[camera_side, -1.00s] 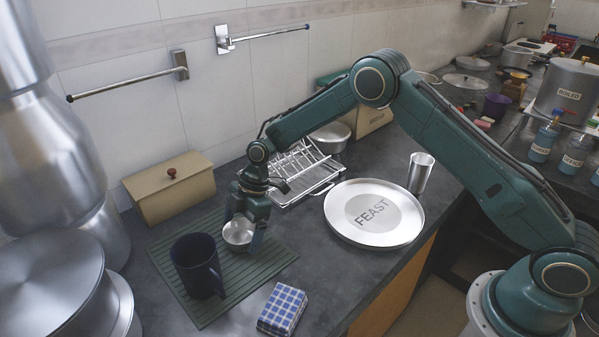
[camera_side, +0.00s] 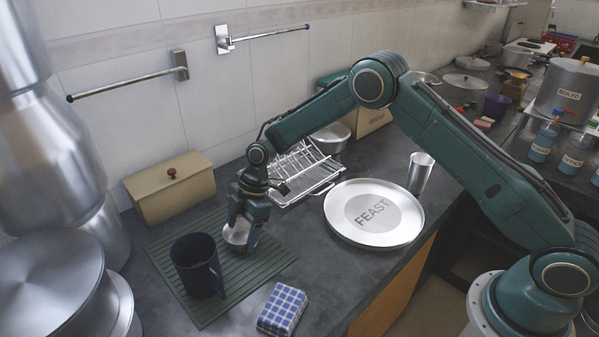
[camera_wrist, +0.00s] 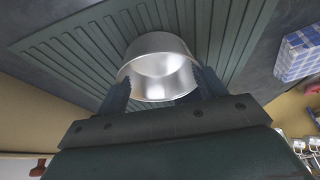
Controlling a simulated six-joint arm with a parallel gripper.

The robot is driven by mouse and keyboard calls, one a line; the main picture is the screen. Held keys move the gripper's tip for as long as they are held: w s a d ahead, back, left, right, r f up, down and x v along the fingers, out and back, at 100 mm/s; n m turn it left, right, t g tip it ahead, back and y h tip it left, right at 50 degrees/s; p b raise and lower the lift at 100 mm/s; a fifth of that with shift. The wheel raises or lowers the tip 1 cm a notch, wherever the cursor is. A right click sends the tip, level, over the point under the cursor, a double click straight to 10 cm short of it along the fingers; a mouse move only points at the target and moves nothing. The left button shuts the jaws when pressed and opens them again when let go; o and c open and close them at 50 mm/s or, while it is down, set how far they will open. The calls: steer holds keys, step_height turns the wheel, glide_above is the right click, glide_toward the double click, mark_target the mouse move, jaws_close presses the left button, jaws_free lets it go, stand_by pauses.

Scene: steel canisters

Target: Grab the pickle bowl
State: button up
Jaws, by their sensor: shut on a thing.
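The pickle bowl is a small steel bowl (camera_side: 236,236) over the green ribbed mat (camera_side: 203,305). In the wrist view the bowl (camera_wrist: 160,62) sits between the two fingers, its open side partly toward the camera. My gripper (camera_side: 243,238) points down and is shut on the bowl, one finger on each side; it also shows in the wrist view (camera_wrist: 162,92). The fingers hide part of the bowl in the side view. I cannot tell whether the bowl still touches the mat.
A dark blue mug (camera_side: 197,267) stands close by on the mat. A blue checked packet (camera_side: 282,309) lies at the front. A FEAST plate (camera_side: 345,232), a wire rack (camera_side: 301,172) and a tan box (camera_side: 170,190) stand around. Bare counter lies between mat and plate.

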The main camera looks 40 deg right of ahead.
mark_target(243, 240)
step_height(243, 240, up, 20)
stand_by(0.8)
stand_by(0.5)
